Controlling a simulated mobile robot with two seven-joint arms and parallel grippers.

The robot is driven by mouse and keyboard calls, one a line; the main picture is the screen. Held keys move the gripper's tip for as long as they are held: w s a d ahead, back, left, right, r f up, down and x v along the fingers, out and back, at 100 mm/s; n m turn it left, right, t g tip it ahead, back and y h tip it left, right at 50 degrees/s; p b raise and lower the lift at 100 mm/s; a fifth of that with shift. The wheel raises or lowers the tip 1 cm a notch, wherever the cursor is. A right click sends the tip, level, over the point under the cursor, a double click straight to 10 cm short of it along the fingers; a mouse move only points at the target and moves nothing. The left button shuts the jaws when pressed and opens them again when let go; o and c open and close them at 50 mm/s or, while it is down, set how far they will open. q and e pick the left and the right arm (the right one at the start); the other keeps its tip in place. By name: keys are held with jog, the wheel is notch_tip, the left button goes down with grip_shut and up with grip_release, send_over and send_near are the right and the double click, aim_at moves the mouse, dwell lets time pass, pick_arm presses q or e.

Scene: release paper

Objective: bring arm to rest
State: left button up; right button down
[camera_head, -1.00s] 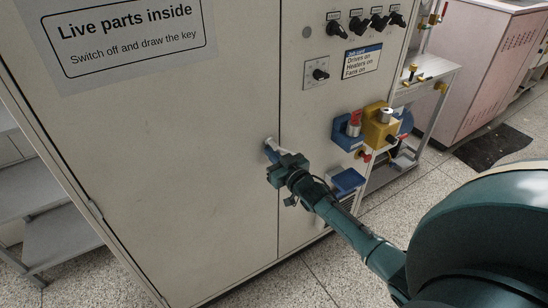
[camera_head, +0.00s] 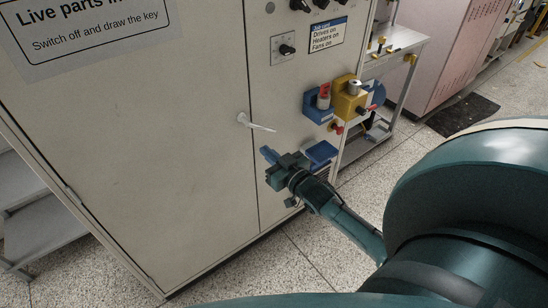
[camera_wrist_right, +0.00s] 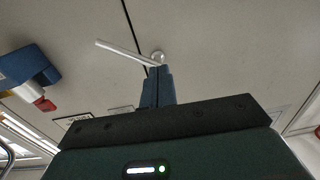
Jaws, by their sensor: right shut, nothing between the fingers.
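My right gripper (camera_head: 268,153) is in front of the cabinet (camera_head: 150,170), just below the white door handle (camera_head: 256,123). Its blue fingers are shut and empty, and they show in the right wrist view (camera_wrist_right: 157,86). The handle sticks out beside the door seam and points to the right. In the head view there is a gap between the fingertips and the handle. In the wrist view the handle (camera_wrist_right: 128,51) lies just beyond the fingertips; whether they touch cannot be told there. My left gripper is not in view.
Right of the seam are a blue box (camera_head: 319,103) with a red part, a yellow box (camera_head: 348,98), a blue tray (camera_head: 321,153) and a switch (camera_head: 287,50). A metal trolley (camera_head: 400,40) stands to the right. Speckled floor (camera_head: 330,240) is open in front.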

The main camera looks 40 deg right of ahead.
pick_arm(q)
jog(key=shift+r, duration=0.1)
pick_arm(e)
jog(key=shift+s, duration=1)
jog(key=shift+s+a, duration=0.1)
